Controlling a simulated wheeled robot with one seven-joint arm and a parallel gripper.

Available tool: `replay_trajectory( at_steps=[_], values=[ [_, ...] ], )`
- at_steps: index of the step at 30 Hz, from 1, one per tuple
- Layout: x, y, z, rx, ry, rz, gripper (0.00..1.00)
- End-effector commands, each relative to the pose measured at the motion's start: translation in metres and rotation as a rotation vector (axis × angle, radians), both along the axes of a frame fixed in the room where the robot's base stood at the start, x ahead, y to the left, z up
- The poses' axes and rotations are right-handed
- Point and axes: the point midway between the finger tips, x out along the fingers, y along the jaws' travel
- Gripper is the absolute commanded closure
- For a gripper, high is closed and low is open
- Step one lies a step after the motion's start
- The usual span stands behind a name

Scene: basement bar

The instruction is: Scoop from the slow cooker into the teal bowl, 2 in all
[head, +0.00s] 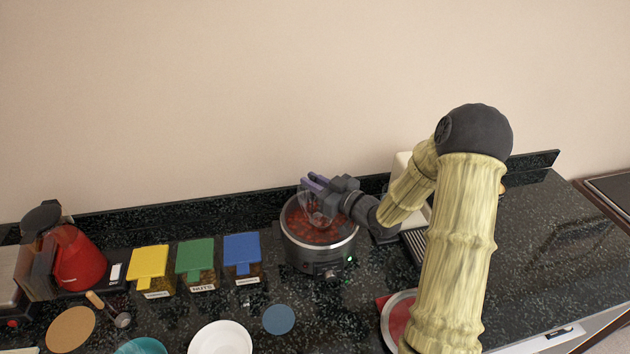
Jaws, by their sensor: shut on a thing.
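The slow cooker (322,262) stands on the dark counter with its top open, holding chunky red food (318,236). My gripper (318,186) is above the pot's back rim and is shut on a scoop (312,212) that looks clear, with purple at the grip. The scoop hangs over the food; I cannot tell whether it touches the food or holds any. The teal bowl (142,346) is at the bottom edge, left of the cooker, and only its far part shows. Its contents are not clear.
Three bins with yellow (148,260), green (195,254) and blue (242,247) lids stand left of the cooker. A white bowl (220,340), blue disc (279,319), tan disc (70,330) and wooden-handled tool (108,308) lie in front. A red kettle (78,258) stands far left.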

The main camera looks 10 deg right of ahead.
Motion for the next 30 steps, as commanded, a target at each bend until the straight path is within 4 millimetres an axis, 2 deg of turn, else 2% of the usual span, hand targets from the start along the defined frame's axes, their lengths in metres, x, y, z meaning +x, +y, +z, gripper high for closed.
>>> replay_trajectory(
  at_steps=[3,12,30],
  values=[
    [0.000,0.000,-0.012,0.001,-0.001,0.000,1.00],
    [0.000,-0.003,-0.029,0.001,-0.001,-0.005,1.00],
    [0.000,-0.002,-0.030,0.001,-0.001,-0.004,1.00]
  ],
)
